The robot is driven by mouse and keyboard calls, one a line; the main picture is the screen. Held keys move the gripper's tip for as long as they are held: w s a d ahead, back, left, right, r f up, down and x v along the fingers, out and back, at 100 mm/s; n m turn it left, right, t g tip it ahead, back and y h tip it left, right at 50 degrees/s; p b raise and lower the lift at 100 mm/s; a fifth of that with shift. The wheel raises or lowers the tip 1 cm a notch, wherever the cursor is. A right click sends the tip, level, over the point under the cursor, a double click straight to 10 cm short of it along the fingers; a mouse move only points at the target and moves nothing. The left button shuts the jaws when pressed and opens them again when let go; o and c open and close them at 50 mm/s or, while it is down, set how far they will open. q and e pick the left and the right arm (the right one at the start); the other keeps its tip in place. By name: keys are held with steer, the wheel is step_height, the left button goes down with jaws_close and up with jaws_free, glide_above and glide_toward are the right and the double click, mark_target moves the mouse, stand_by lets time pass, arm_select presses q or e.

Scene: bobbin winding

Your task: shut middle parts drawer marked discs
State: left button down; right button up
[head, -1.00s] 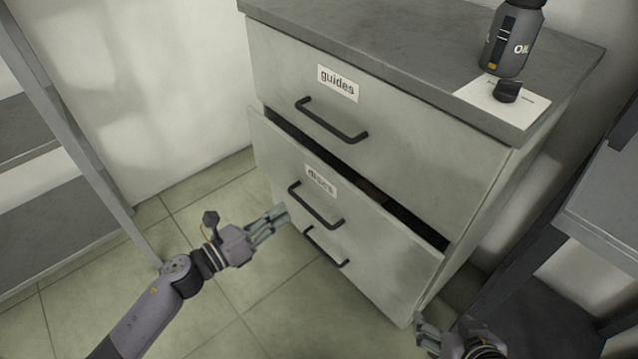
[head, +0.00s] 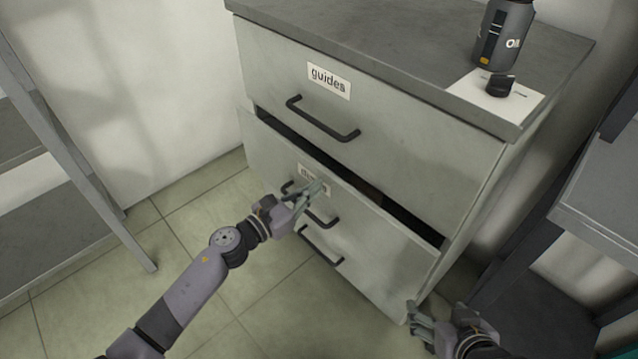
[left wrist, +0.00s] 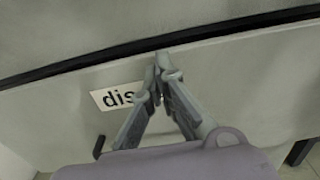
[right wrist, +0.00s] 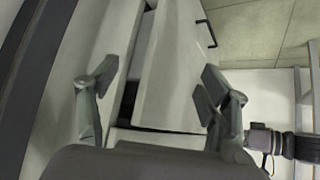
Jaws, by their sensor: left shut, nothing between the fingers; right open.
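The middle drawer marked discs (head: 375,243) stands partly out of the grey cabinet, with a dark gap along its top edge. Its label (left wrist: 117,97) is partly covered by my left fingers in the left wrist view. My left gripper (head: 318,188) is shut and empty, its fingertips at the drawer front by the label, above the handle (head: 322,219); I cannot tell if they touch. My right gripper (head: 414,313) is open and empty near the cabinet's lower right corner. In the right wrist view the protruding drawer (right wrist: 172,70) shows between its open fingers (right wrist: 155,88).
The top drawer marked guides (head: 400,115) is shut. A lower handle (head: 320,246) shows beneath the discs handle. A dark oil bottle (head: 503,38), a black knob-like piece (head: 499,86) and a white card (head: 520,104) are on the cabinet top. Shelves stand at both sides.

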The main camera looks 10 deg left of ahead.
mark_target(328, 178)
arm_select(q)
steer(key=shift+x, duration=1.2)
arm_select(e)
steer(key=shift+w+r, duration=0.2)
arm_select(q)
steer(key=shift+w+d, duration=0.1)
steer(key=shift+w, duration=0.05)
steer(key=shift+b+x, duration=0.45)
steer(key=shift+x, duration=0.7)
arm_select(e)
steer(key=w+r+t, duration=0.1)
steer(key=w+a+r+t, duration=0.1)
steer(key=w, duration=0.1)
steer(key=shift+a+r+y, duration=0.1)
steer(key=shift+r+y, duration=0.1)
steer(key=shift+y, duration=0.1)
steer(key=shift+t, duration=0.3)
